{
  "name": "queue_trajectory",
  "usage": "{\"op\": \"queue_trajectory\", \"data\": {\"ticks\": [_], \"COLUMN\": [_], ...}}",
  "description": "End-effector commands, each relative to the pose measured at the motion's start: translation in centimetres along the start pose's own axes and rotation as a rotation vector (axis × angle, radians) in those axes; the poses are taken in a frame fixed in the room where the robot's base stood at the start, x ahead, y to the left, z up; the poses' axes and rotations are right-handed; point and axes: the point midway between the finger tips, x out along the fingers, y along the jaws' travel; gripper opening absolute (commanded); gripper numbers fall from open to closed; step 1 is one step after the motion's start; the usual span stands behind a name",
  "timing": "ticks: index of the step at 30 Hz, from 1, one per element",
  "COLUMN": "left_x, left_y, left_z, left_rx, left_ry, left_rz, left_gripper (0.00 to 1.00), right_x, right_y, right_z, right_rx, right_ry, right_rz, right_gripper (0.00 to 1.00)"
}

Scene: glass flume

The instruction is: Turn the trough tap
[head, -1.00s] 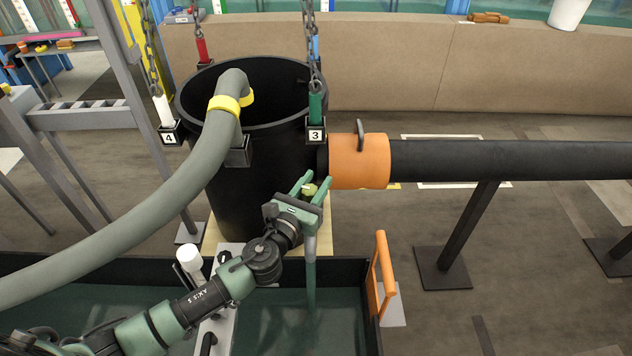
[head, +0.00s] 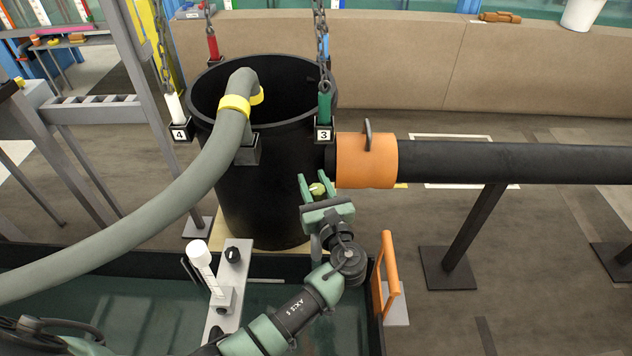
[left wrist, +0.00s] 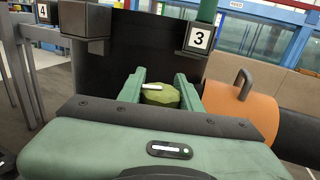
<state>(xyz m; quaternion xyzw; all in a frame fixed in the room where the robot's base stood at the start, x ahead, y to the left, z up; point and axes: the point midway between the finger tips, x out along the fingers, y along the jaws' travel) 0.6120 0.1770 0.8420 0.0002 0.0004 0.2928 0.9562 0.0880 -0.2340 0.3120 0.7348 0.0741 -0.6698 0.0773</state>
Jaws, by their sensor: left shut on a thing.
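The trough tap has a yellow-green knob (head: 317,189) at the lower right side of the black barrel (head: 262,205). My left gripper (head: 313,178) is shut on this knob, with one green finger on each side. In the left wrist view the knob (left wrist: 160,97), with a pale bar on its left part, sits between the fingers (left wrist: 160,78). Below the knob, the pipe or stream is mostly hidden behind my wrist. The dark trough (head: 120,320) lies below the barrel. My right gripper is not in view.
A grey hose (head: 165,190) curves into the barrel from the left. An orange collar (head: 367,162) and black pipe (head: 500,160) lie to the right. An orange handle (head: 388,262) stands at the trough's edge. A white lever (head: 200,257) rises left of my arm.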

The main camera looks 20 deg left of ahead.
Motion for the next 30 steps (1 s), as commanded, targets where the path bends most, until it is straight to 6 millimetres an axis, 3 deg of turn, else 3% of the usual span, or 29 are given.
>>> {"op": "queue_trajectory", "data": {"ticks": [9,25,26,27,30], "left_x": [0.0,0.04,0.04,0.04,0.04], "left_y": [0.29,0.4,0.4,0.4,0.4], "left_z": [0.02,0.08,0.08,0.08,0.07], "left_rx": [-0.001,-0.001,-0.001,-0.001,-0.001], "left_ry": [-0.001,-0.002,-0.002,-0.002,-0.002], "left_rz": [0.112,0.131,0.131,0.131,0.131], "left_gripper": [0.0,0.0,0.43,0.54,0.56], "right_x": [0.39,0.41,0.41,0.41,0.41], "right_y": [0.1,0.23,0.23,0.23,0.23], "right_z": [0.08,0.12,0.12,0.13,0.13], "right_rx": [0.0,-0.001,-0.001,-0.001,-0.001], "right_ry": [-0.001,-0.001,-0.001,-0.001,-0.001], "right_rz": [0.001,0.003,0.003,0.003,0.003], "right_gripper": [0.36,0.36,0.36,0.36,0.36]}}
